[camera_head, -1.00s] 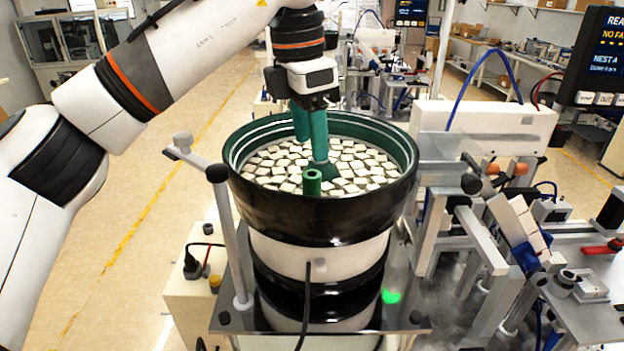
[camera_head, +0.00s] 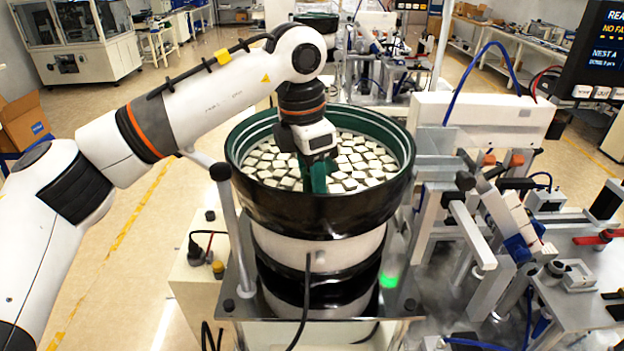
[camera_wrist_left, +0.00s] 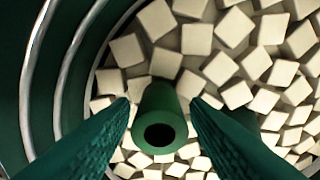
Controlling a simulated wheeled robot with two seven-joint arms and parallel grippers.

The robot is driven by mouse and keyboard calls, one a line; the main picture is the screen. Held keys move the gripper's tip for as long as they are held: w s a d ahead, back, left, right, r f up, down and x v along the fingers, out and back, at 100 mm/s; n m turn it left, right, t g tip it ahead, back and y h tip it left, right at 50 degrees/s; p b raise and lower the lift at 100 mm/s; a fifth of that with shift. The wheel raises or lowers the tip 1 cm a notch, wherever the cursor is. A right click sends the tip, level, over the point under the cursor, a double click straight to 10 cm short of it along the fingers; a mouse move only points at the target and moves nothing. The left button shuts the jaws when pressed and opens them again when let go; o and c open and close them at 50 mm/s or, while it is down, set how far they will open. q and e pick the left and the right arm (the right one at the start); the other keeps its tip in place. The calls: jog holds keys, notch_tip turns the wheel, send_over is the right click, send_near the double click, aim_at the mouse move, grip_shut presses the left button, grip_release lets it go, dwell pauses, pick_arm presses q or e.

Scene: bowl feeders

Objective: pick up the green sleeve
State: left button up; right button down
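The green sleeve (camera_wrist_left: 160,117) is a short hollow tube with a dark hole in its end. In the left wrist view it stands among pale blocks, between the two green fingers of my left gripper (camera_wrist_left: 160,128). A small gap shows on each side of it, so the gripper looks open around it. In the head view my left gripper (camera_head: 315,178) reaches down into the bowl feeder (camera_head: 310,218), and I cannot make out the sleeve there behind the fingers. My right gripper is not in view.
Several pale blocks (camera_head: 352,158) fill the bowl, whose stepped green wall (camera_wrist_left: 72,75) is close on the left in the wrist view. A grey post (camera_head: 235,240) stands left of the bowl. A metal fixture machine (camera_head: 480,230) stands right of it.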

pick_arm(q)
jog(key=c, duration=0.8)
